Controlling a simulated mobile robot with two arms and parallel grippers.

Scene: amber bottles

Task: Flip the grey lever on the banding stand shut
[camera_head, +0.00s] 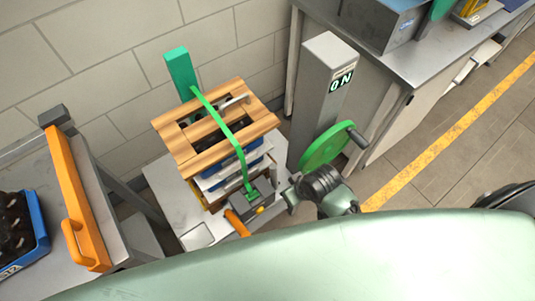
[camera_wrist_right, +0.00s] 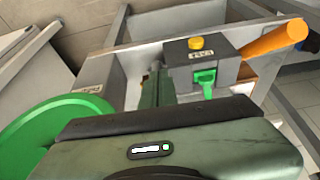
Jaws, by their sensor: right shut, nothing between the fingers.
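The banding stand has a pale top (camera_head: 165,183), a green upright and a green strap (camera_head: 228,128). The strap runs over a slatted wooden frame to a grey box (camera_head: 262,198) at the front. In the right wrist view this box (camera_wrist_right: 205,62) has a yellow knob (camera_wrist_right: 196,43) and a label. An orange handle (camera_head: 237,223) sticks out beside the box, and it also shows in the wrist view (camera_wrist_right: 273,40). I cannot pick out a separate grey lever with certainty. My right gripper (camera_head: 287,193) is shut and empty, just right of the box. My left gripper is out of view.
A grey post (camera_head: 318,95) marked ON stands right of the stand, with a green crank wheel (camera_head: 325,148) close to my right arm. A grey bench (camera_head: 410,60) is behind it. An orange bar (camera_head: 72,195) and a blue tray (camera_head: 40,235) are at the left.

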